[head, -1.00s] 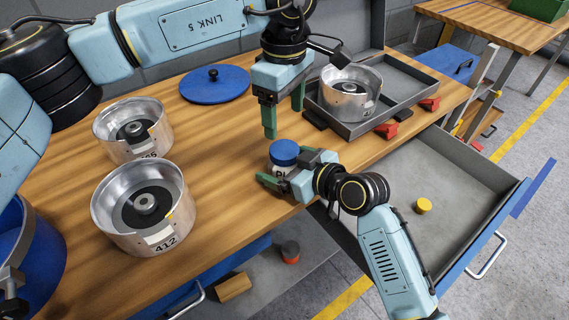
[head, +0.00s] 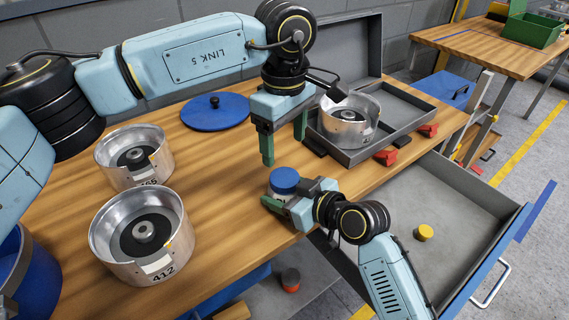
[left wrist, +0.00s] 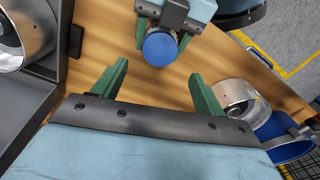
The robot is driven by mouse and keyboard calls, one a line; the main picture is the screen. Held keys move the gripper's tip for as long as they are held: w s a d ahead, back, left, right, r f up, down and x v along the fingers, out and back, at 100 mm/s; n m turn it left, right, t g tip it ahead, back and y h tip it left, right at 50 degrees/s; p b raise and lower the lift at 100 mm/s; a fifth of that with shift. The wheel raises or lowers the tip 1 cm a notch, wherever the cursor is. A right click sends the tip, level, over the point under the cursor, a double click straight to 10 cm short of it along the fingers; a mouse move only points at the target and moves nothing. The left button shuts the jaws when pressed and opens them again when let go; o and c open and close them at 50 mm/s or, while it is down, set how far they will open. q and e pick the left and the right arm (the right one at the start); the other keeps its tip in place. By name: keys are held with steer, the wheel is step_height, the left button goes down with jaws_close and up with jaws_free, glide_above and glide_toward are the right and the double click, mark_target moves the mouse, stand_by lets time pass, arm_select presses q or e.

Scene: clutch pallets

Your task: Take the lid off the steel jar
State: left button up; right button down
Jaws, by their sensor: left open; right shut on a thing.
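The steel jar (head: 273,192) stands at the front edge of the wooden bench, with its round blue lid (head: 285,179) on top. My right gripper (head: 292,198) is shut around the jar's body, below the lid; it partly hides the jar. My left gripper (head: 284,150) is open and empty, pointing down above the lid and apart from it. In the left wrist view the lid (left wrist: 160,48) lies just beyond the open green fingers of my left gripper (left wrist: 158,72), roughly centred between them. My right gripper also shows there (left wrist: 172,15).
Two open steel housings, one marked 412 (head: 142,262), another behind it (head: 122,137), stand on the left. A large blue knobbed lid (head: 197,121) lies behind. A grey case (head: 345,155) holds another housing (head: 348,137). An open drawer (head: 462,215) with a yellow puck (head: 425,233) juts out at right.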

mark_target(284, 177)
arm_select(q)
steer(key=m, duration=0.6)
steer(key=shift+m, duration=0.3)
steer(key=shift+f+m, duration=0.2)
steer(key=shift+m, duration=0.3)
steer(key=shift+f, duration=3.85)
steer(key=c, duration=1)
steer(key=n, duration=1.1)
steer(key=shift+n, duration=0.4)
steer(key=n, duration=0.5)
